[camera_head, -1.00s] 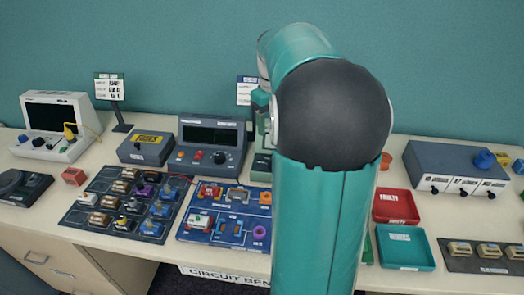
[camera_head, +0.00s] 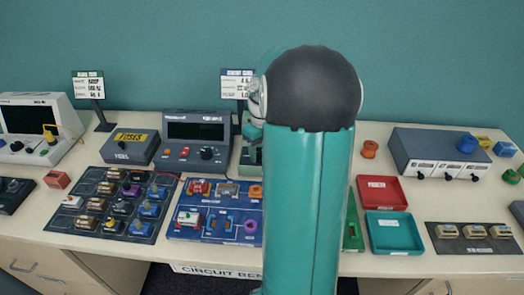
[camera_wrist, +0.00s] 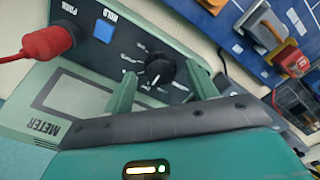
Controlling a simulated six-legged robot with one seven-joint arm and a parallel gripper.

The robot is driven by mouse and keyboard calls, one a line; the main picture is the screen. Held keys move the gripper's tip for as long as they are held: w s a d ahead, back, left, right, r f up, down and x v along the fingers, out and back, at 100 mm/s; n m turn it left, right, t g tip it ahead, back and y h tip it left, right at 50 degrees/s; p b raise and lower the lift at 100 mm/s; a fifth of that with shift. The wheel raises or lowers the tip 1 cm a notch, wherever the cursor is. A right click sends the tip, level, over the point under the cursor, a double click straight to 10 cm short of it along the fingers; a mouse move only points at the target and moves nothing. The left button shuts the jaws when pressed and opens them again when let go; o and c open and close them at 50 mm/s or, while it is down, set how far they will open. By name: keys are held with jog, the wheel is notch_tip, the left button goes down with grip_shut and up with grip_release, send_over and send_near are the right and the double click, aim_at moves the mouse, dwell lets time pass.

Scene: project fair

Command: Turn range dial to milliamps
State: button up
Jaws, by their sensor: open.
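The green meter (camera_wrist: 75,95) fills much of the wrist view, its METER label upside down and its grey display window beside the lettering. Its black round range dial (camera_wrist: 160,72) sits on the dark panel, with a pale pointer mark; the small labels around it are unreadable. My gripper (camera_wrist: 162,70) is open, with one green finger on each side of the dial; I cannot tell whether they touch it. In the head view only a sliver of the meter (camera_head: 250,152) shows beside my arm, and the gripper is hidden.
A red plug (camera_wrist: 48,44) with a cable and a blue HOLD button (camera_wrist: 104,30) sit near the dial. A grey bench instrument (camera_head: 195,140) stands left of the meter, and a blue circuit board (camera_head: 190,232) lies in front. Red (camera_head: 382,205) and teal (camera_head: 410,248) trays lie right.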

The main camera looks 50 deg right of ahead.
jog(key=shift+f, duration=0.4)
jog(key=c, duration=1)
